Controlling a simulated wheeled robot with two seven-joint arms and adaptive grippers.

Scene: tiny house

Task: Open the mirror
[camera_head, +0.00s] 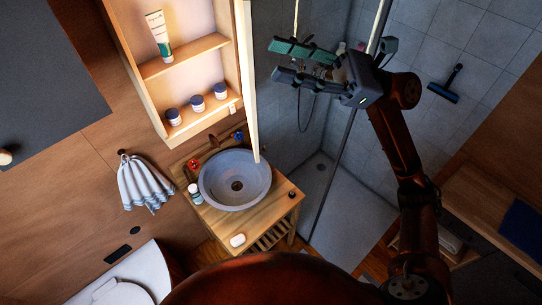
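The mirror cabinet (137,72) hangs on the wall above the sink, with its shelves exposed. Its mirror door (248,90) stands swung out, seen nearly edge-on as a narrow bright strip along the cabinet's right side. My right gripper (273,58) is to the right of the door, its two green-grey fingers spread apart with nothing between them. The fingertips point left toward the door and appear a little apart from it. The mirror's face is hardly visible from here. My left gripper is out of view.
A tube (159,35) and several jars (197,103) stand on the cabinet shelves. Below are a round grey basin (252,188) and a wooden vanity (267,220) with small items. A glass shower panel edge (333,180) stands near my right arm. A towel (143,184) hangs left.

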